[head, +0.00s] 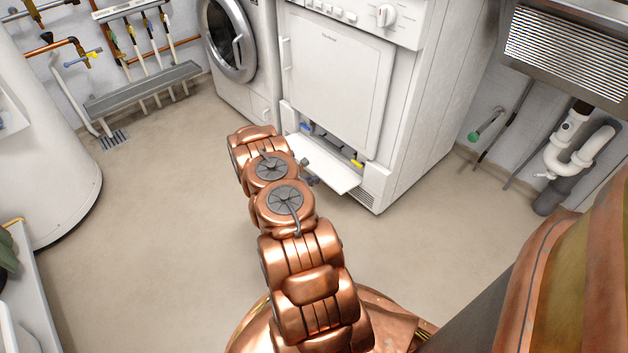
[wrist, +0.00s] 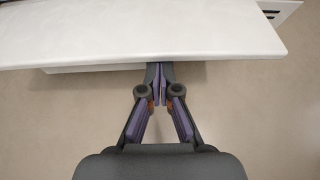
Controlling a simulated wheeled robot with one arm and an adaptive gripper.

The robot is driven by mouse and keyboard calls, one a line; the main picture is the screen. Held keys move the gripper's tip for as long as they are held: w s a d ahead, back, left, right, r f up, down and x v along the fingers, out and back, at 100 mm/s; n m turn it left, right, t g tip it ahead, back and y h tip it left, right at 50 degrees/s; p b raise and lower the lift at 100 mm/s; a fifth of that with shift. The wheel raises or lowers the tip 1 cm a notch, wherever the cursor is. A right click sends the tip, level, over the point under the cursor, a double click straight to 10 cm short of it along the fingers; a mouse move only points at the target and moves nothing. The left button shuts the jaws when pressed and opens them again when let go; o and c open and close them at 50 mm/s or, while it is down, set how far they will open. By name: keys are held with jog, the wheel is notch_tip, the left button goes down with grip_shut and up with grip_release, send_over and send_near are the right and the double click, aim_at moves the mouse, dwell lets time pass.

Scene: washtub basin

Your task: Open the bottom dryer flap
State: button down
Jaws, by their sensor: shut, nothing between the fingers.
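The bottom dryer flap (head: 328,174) is a white panel at the foot of the white dryer (head: 340,75). It is swung down and sticks out from the front, leaving the low compartment behind it open. In the wrist view the flap (wrist: 140,32) spans the top of the picture. My gripper (wrist: 160,68) is shut and empty, with its fingertips at the flap's front edge. Their very ends seem to go under that edge; I cannot tell whether they touch. In the head view my gripper (head: 308,175) is mostly hidden by my arm.
Blue and yellow (head: 357,163) parts show inside the open compartment. A washing machine (head: 237,50) stands left of the dryer. A white tank (head: 40,150) is at the far left and a sink with drain pipes (head: 580,145) at the right. The beige floor (head: 160,200) between is clear.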

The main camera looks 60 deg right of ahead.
jog(key=shift+f, duration=0.15)
jog(key=w+a+r+p, duration=0.1)
jog(key=w+a+p, duration=0.1)
jog(key=a, duration=0.7)
jog(key=shift+w+p, duration=0.25)
jog(key=shift+p, duration=0.05)
dwell(0.3)
jog(key=shift+r, duration=0.1)
